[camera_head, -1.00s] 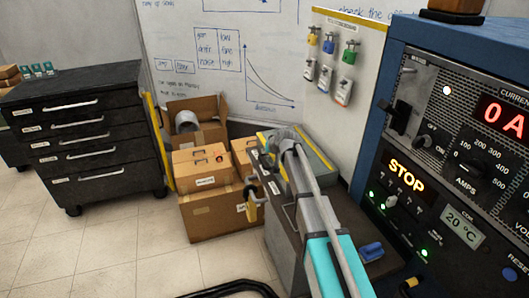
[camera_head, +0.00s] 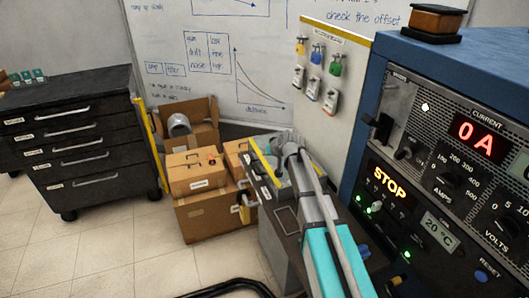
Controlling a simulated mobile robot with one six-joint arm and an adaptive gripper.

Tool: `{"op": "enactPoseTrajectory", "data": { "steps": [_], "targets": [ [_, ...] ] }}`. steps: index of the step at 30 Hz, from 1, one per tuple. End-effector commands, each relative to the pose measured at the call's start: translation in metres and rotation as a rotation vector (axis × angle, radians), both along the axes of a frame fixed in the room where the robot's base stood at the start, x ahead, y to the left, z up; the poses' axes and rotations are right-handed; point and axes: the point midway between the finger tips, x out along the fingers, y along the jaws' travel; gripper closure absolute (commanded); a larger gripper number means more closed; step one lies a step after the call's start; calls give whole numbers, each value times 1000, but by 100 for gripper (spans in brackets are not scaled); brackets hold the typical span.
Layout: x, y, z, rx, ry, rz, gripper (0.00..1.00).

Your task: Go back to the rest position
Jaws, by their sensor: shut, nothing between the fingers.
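My arm (camera_head: 326,232), grey and teal with a cable along it, reaches from the bottom edge up to a rounded grey joint (camera_head: 290,148). It passes over the dark grey bench (camera_head: 283,228). The part beyond the joint is hidden or blends with the grey-and-yellow item on the bench, and I cannot make out my gripper.
The blue power cabinet (camera_head: 362,95) shows "0 A" and a lit STOP, close on the arm's right. Cardboard boxes (camera_head: 205,215) stand left of the bench. A black drawer unit (camera_head: 80,145) is at left. A whiteboard (camera_head: 195,85) stands behind. Floor (camera_head: 110,250) is clear at lower left.

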Motion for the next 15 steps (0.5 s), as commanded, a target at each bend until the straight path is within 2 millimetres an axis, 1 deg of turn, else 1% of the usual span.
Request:
{"op": "enactPoseTrajectory", "data": {
  "steps": [11, 15],
  "targets": [
    [-1, 0, 1, 1, 0, 1, 100],
    [-8, -2, -1, -6, 14, 0, 100]
  ]
}}
